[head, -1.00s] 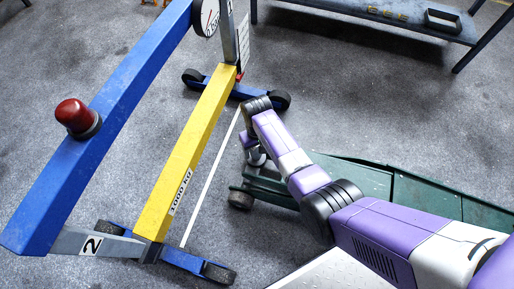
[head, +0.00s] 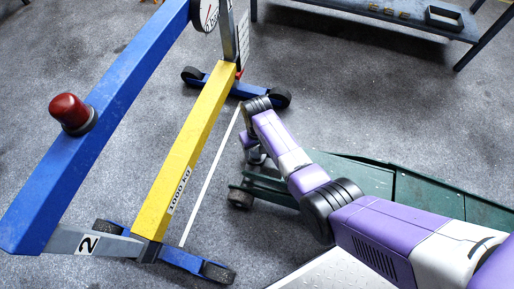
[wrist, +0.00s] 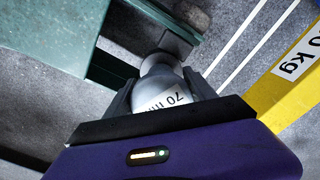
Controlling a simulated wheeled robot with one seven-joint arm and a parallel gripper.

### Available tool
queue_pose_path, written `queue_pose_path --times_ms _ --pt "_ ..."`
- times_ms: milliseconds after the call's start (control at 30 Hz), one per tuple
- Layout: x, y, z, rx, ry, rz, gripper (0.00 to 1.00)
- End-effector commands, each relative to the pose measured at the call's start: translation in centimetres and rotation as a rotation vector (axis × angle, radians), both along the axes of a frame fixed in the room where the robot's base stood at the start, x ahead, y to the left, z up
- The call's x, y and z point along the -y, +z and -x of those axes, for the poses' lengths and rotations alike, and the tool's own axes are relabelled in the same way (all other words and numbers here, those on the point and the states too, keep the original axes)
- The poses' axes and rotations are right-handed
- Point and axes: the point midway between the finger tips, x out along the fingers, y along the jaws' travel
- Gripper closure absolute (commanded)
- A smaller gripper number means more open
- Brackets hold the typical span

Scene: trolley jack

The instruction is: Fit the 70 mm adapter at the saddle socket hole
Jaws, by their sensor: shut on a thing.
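My gripper (wrist: 160,88) is shut on the 70 mm adapter (wrist: 163,92), a pale grey rounded piece with "70 mm" printed on it. I cannot tell whether adapter and plate touch. The saddle socket hole is not visible.
A yellow beam (head: 195,135) and blue frame (head: 100,105) of a crane stand left of my arm, close to the jack's front. A bench (head: 380,15) stands at the back right. The floor between bench and jack is clear.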

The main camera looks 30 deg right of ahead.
Motion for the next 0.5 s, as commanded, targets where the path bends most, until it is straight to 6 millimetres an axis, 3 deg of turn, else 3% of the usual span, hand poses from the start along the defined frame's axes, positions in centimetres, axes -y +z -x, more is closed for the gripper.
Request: queue_pose_path --times_ms 500 --pt "0.00 -0.83 -0.26 0.005 0.000 0.000 1.00"
